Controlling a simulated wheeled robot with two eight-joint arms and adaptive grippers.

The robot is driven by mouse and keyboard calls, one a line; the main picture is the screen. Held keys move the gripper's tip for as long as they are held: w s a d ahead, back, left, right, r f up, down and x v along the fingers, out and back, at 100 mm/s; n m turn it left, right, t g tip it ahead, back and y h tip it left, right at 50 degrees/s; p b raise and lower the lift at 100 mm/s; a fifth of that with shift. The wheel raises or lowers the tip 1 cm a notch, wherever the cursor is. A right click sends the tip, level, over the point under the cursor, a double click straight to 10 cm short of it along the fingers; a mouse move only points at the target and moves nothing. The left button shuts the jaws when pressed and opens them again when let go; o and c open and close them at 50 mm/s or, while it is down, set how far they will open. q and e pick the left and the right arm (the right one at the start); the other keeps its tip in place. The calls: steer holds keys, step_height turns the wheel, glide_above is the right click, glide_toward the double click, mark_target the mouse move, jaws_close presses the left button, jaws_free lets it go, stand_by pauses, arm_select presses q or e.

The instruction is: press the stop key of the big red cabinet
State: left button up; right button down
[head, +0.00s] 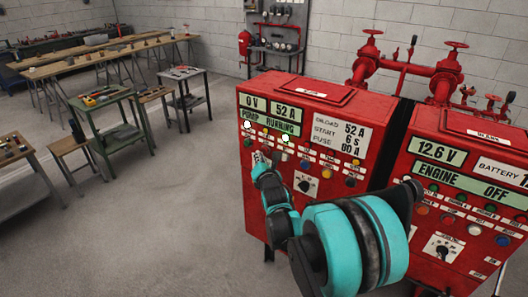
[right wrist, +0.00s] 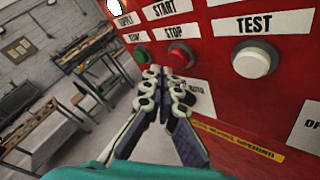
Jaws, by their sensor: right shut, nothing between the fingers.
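The red cabinet (head: 310,105) with the "PUMP RUNNING" display stands in the middle of the head view. Its red stop key (right wrist: 182,54), under a "STOP" label, shows in the right wrist view, partly covered by my fingertips. A green key (right wrist: 141,53) is to its left and a white "TEST" key (right wrist: 254,60) to its right. My right gripper (head: 260,158) is shut and empty at the cabinet's front. In the right wrist view its fingertips (right wrist: 166,74) point at the red key's lower edge; I cannot tell whether they touch it. My left gripper is not in view.
A second red cabinet (head: 470,170) reading "ENGINE OFF" stands close on the right. Red pipes with valve wheels (head: 445,80) rise behind both. Worktables with tools (head: 105,98) stand at the left. The grey floor (head: 185,220) left of the cabinet is clear.

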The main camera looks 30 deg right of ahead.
steer(key=shift+d, duration=0.1)
stand_by(0.6)
steer(key=shift+w+d, duration=0.2)
steer(key=shift+d, duration=0.1)
steer(key=shift+w+d, duration=0.15)
steer(key=shift+d, duration=0.2)
stand_by(0.7)
steer(key=shift+s+a, duration=0.35)
steer(key=shift+a, duration=0.4)
steer(key=shift+s+a, duration=0.3)
steer(key=shift+a, duration=0.5)
steer(key=shift+s+a, duration=0.35)
steer(key=shift+a, duration=0.4)
steer(key=shift+s+a, duration=0.3)
steer(key=shift+a, duration=0.5)
